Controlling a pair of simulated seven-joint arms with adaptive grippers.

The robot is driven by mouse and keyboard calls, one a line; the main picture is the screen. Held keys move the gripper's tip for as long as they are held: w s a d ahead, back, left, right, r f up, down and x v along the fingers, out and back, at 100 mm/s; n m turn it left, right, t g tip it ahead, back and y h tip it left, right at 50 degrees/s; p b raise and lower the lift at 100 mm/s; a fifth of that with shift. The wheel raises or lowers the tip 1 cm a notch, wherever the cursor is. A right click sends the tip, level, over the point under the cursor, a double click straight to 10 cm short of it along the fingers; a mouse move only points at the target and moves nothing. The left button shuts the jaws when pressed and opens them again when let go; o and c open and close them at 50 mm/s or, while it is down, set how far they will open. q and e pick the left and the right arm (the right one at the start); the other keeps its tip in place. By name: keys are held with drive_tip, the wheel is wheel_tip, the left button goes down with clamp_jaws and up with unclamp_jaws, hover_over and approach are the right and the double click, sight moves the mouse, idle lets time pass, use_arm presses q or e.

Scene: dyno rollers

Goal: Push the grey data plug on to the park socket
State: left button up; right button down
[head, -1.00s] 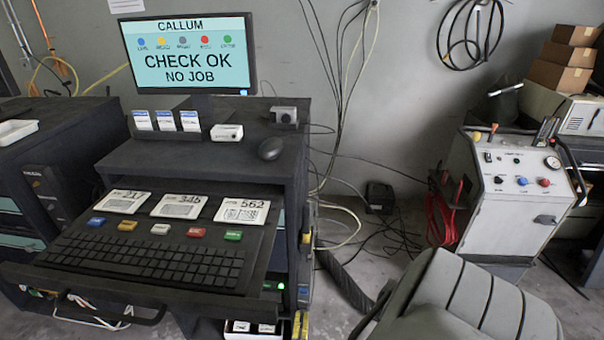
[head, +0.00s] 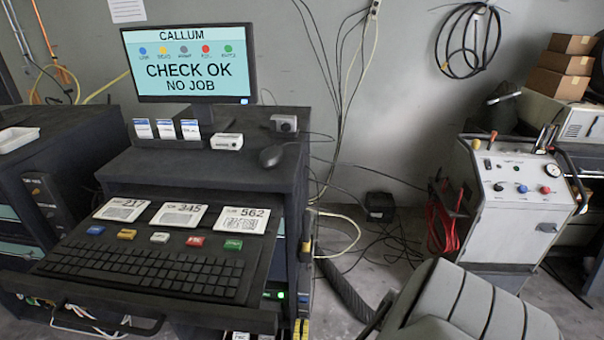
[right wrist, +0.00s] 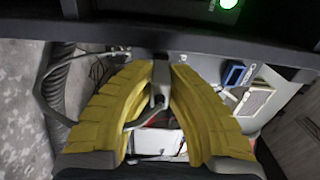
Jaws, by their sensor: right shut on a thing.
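My right gripper (right wrist: 162,78) has yellow ribbed fingers. In the right wrist view they close at the tips on a small grey block, which looks like the grey data plug (right wrist: 160,74). In the head view only a bit of yellow of this gripper (head: 301,329) shows at the bottom edge, beside the console's right side. I cannot make out the park socket, or whether the plug touches it. My left gripper is in neither view.
A green light (right wrist: 228,3) glows on the dark rack above the fingers. A blue-framed part (right wrist: 233,75) and a white box (right wrist: 255,100) lie to the right. The console's keyboard (head: 145,275) is on a pulled-out shelf. The monitor (head: 188,62) reads CHECK OK, NO JOB.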

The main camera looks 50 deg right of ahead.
drive_tip(key=shift+w+d, duration=0.1)
drive_tip(key=c, duration=1.4)
unclamp_jaws()
